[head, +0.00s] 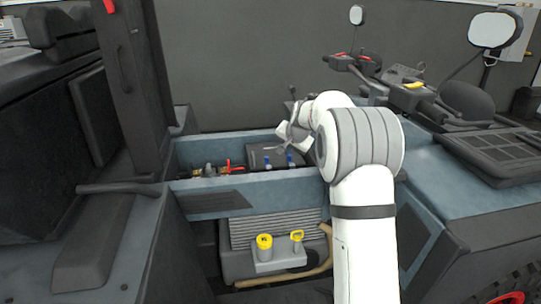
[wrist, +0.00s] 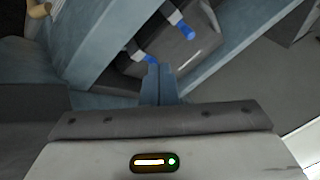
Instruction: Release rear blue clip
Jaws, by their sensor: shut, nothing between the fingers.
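Two small blue clips sit on the front of a dark box (head: 262,153) in the open bay. In the head view one clip (head: 268,165) is on the left and the other (head: 291,160) on the right. My gripper (head: 284,143) is over the box, near the clips, its tips partly hard to make out. In the wrist view my gripper (wrist: 159,72) is shut and empty. One clip (wrist: 150,59) is right at its fingertips; I cannot tell whether they touch. The other clip (wrist: 186,31) is farther up and right. Which clip is the rear one is unclear.
The blue-grey bay wall (head: 255,192) runs in front of the box. A red-handled fitting (head: 231,166) lies left of it. A dark upright post (head: 130,80) stands at left; handlebars (head: 400,95) are at right.

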